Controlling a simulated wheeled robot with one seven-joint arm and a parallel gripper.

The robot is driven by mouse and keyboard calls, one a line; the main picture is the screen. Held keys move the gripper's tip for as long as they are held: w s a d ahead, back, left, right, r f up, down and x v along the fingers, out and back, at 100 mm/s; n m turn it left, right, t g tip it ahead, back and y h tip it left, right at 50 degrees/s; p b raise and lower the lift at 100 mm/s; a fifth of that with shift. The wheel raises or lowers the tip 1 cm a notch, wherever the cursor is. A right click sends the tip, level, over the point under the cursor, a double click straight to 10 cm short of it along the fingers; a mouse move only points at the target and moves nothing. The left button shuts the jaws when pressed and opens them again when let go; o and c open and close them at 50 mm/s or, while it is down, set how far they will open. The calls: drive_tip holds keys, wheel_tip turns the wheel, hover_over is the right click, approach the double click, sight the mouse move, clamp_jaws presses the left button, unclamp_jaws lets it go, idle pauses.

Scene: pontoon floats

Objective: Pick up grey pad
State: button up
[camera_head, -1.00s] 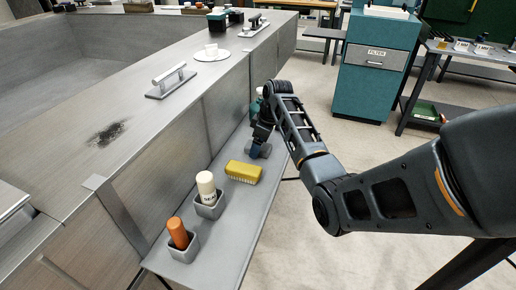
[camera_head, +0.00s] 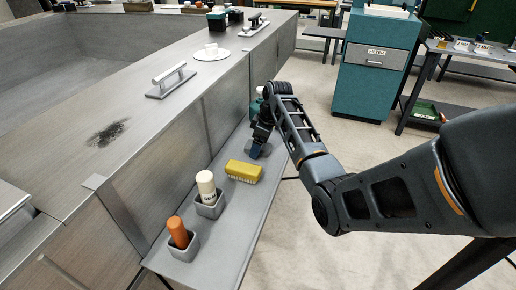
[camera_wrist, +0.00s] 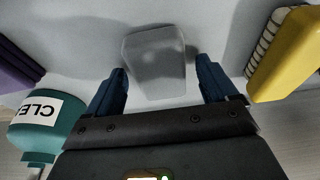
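The grey pad (camera_wrist: 155,62) is a pale grey block on the shelf, seen in the middle of the wrist view. My gripper (camera_wrist: 161,84) is open, with its blue fingertips on either side of the pad's near part. A gap shows at the right finger; the left finger is very close to the pad's edge. In the head view, my gripper (camera_head: 255,151) is low over the shelf, and the pad (camera_head: 264,152) shows only partly beside the fingers.
The yellow brush (camera_head: 244,171) lies close to my gripper. A white bottle (camera_head: 206,184) and an orange one (camera_head: 178,232) stand in holders on the narrow shelf (camera_head: 222,240). In the wrist view, a teal bottle (camera_wrist: 42,122) and a purple item (camera_wrist: 18,66) are at left.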

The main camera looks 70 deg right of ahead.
drive_tip(key=shift+r, duration=0.1)
drive_tip(key=c, duration=1.1)
wheel_tip(320, 180, up, 4)
drive_tip(key=shift+r+b, duration=0.1)
drive_tip(key=shift+b, duration=0.35)
drive_tip(key=s+d+r, duration=0.4)
drive_tip(key=s+r, duration=0.3)
drive_tip(key=s, duration=0.4)
drive_tip(key=shift+d+p, duration=0.15)
drive_tip(key=shift+p, duration=0.25)
drive_tip(key=shift+r, duration=0.1)
